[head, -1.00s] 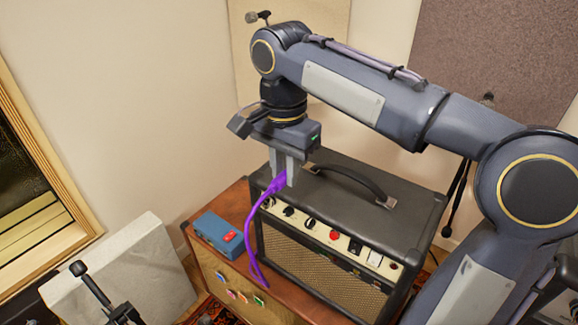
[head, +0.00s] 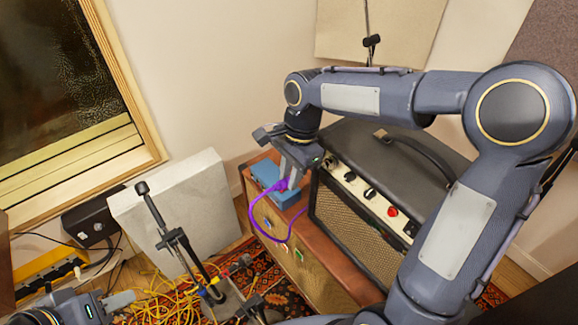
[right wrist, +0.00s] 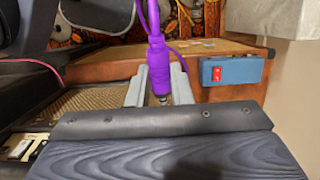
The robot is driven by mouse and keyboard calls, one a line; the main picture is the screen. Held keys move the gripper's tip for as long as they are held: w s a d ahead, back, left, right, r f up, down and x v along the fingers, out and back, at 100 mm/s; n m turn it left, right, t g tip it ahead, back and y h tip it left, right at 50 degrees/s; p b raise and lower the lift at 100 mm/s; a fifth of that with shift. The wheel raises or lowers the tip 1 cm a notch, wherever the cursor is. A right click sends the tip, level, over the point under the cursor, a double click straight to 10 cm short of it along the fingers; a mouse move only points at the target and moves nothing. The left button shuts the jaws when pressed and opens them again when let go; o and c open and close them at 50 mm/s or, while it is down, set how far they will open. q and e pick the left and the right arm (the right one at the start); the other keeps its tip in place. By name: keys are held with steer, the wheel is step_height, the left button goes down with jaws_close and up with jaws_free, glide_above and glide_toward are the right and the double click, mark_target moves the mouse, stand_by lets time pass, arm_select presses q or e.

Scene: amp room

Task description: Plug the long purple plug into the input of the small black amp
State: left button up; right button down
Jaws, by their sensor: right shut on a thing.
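My right gripper (head: 289,178) is shut on the purple plug (head: 282,185), in front of the blue box and left of the black amp (head: 390,165). In the right wrist view the long purple plug (right wrist: 159,68) stands between my fingers, its metal tip toward the gripper body. Its purple cable (head: 252,222) hangs in a loop before the wooden cabinet. The black amp has a knob panel and woven grille; I cannot make out which socket is its input. My left gripper (head: 122,300) is low at the left edge; its jaw opening is unclear.
A blue box with a red switch (right wrist: 217,72) sits on the wooden cabinet (head: 330,262). A pale slab (head: 180,200), a black stand (head: 160,215), a small black box (head: 90,222) and tangled yellow cables (head: 165,300) lie left of the cabinet.

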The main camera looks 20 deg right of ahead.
steer(key=w+d+f, duration=0.1)
steer(key=w+d, duration=0.1)
steer(key=d, duration=0.4)
steer(key=shift+f, duration=0.1)
steer(key=shift+w+d+f+p, duration=0.15)
steer(key=shift+w+d+p, duration=0.05)
steer(key=shift+d, duration=0.4)
steer(key=shift+w+d+f+p, duration=0.1)
steer(key=shift+w+d+p, duration=0.1)
steer(key=shift+d, duration=0.4)
stand_by(2.3)
steer(key=c, duration=1.2)
jaws_free()
steer(key=shift+r, duration=0.1)
